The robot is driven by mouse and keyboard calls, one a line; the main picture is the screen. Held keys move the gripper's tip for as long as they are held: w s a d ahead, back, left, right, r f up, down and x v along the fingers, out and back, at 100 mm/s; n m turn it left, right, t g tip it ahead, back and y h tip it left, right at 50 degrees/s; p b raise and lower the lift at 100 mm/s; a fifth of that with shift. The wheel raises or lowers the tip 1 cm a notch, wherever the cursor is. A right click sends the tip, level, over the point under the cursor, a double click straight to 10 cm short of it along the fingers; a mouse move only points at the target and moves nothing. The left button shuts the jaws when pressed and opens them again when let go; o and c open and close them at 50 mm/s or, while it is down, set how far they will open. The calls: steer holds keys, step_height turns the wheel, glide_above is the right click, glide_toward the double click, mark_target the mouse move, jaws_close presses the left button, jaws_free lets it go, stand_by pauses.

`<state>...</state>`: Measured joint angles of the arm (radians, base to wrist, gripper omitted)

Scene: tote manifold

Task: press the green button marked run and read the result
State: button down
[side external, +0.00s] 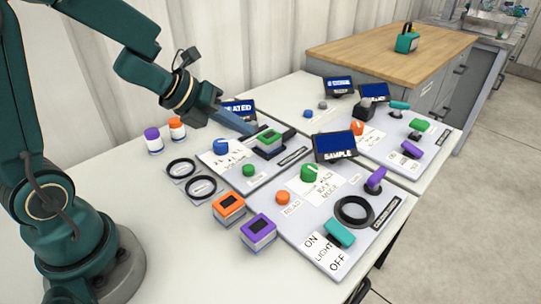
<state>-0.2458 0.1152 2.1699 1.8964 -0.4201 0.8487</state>
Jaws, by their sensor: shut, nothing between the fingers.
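A small round green button (249,170) sits at the front edge of the back-left panel (228,178); any marking on it is too small to read. My gripper (252,131) is shut and empty, held above the back of that panel, behind and apart from the button. Beside its tip is a green-topped block (268,140) in a dark holder. A screen (238,108) behind my gripper shows white letters on blue, partly hidden, ending in "EATED". Another screen (335,147) reads "SAMPLE".
The table's front left is clear.

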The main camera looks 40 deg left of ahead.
mark_target(244, 170)
steer(key=shift+f, duration=3.5)
steer(key=shift+f, duration=0.4)
steer(key=shift+f, duration=0.5)
steer(key=shift+r, duration=0.95)
steer(key=shift+r, duration=2.5)
